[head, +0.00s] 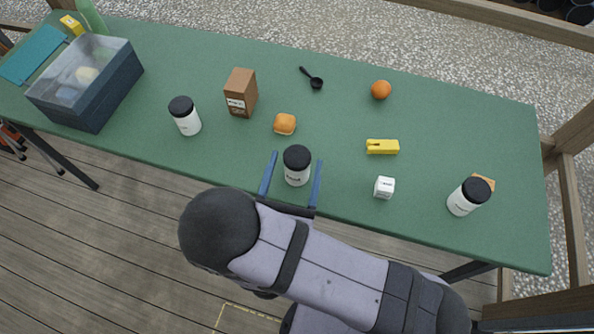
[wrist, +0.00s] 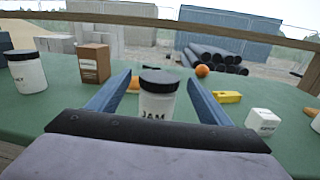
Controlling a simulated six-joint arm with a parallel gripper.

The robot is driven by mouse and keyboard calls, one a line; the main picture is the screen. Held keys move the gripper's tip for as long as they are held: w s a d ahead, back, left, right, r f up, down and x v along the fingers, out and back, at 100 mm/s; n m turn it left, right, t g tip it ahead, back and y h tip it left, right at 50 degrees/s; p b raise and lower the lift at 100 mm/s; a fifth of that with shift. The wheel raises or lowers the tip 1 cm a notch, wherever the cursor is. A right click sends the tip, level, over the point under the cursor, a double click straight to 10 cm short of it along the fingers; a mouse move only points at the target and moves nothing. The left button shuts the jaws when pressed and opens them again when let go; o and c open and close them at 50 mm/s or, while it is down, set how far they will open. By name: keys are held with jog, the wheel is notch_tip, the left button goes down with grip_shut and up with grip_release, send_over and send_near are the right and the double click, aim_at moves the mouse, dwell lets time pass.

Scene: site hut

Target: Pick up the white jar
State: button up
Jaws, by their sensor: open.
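A white jar with a black lid (head: 297,177) stands upright near the front edge of the green table. In the wrist view the white jar (wrist: 157,103) shows a label reading "JAM". My gripper (head: 298,157) is open, with one blue finger on each side of this jar. The jar stands between the fingers, with gaps visible in the head view. Its base is partly hidden by my gripper in the wrist view. Two similar white jars with black lids stand upright, one at the left (head: 187,122) and one at the right (head: 463,201).
An orange-brown item (head: 285,124) and a brown box (head: 241,93) stand behind and left. A small white box (head: 384,187) and a yellow stapler-like item (head: 382,147) are to the right. A black scoop (head: 312,78) and an orange (head: 381,90) lie farther back. A lidded bin (head: 108,92) stands far left.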

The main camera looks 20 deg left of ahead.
aim_at(300, 149)
jog(key=shift+a+f+n+y, duration=0.1)
jog(key=shift+f+n+y, duration=0.2)
jog(key=shift+f+n, duration=0.1)
jog(key=shift+w+a+r+p, duration=0.15)
jog(key=shift+w+p, duration=0.55)
jog(key=shift+w, duration=0.7)
jog(key=shift+w+r+p, duration=0.15)
jog(key=shift+w+p, duration=0.55)
jog(key=shift+w, duration=0.65)
jog(key=shift+w+a+f, duration=0.15)
jog(key=shift+w, duration=0.7)
jog(key=shift+c, duration=0.5)
jog(key=c, duration=1.3)
